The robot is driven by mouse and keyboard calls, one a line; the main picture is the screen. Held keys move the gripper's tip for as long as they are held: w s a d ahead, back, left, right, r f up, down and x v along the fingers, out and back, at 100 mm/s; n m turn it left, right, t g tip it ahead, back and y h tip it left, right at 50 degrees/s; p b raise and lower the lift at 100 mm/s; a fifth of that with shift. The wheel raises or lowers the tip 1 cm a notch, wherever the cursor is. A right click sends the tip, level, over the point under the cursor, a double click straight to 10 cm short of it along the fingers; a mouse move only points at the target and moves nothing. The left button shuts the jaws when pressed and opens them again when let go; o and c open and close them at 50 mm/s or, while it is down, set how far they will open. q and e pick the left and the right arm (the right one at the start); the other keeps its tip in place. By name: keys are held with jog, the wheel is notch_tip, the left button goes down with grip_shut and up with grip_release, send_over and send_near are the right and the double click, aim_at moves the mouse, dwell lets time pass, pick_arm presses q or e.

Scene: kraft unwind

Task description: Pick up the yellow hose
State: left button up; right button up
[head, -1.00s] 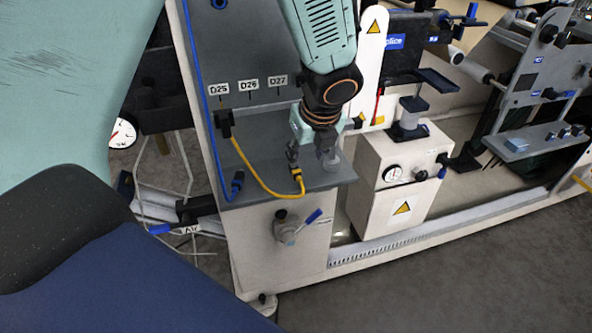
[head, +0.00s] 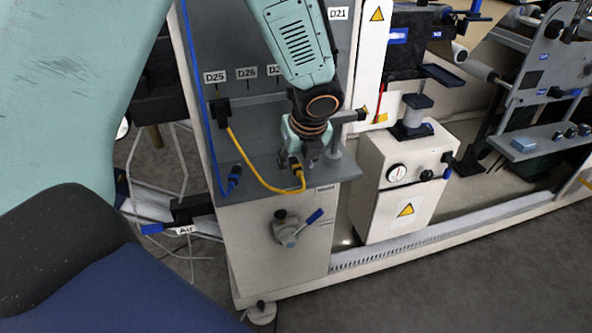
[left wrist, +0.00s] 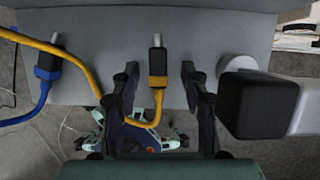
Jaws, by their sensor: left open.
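The yellow hose (head: 252,176) hangs in a loop from a black holder (head: 219,111) under the D25 label. Its end, with a dark connector, lies at the front of the grey shelf (head: 262,185). My left gripper (head: 303,160) is over the shelf at this end. In the left wrist view, the open fingers (left wrist: 161,95) stand on either side of the connector (left wrist: 157,62) and the hose (left wrist: 158,101) just below it. A gap shows on both sides, so the hose is not held. My right gripper is not in view.
A blue hose (head: 206,105) with a dark connector (head: 234,177) lies left on the shelf. A post with a black knob (head: 347,117) stands close right of my gripper. A valve with a blue lever (head: 290,228) is on the cabinet front.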

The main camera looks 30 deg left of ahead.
pick_arm(q)
jog(key=shift+s, duration=0.1)
jog(key=shift+a+r, duration=0.1)
jog(key=shift+c, duration=0.6)
jog(key=c, duration=0.4)
grip_shut()
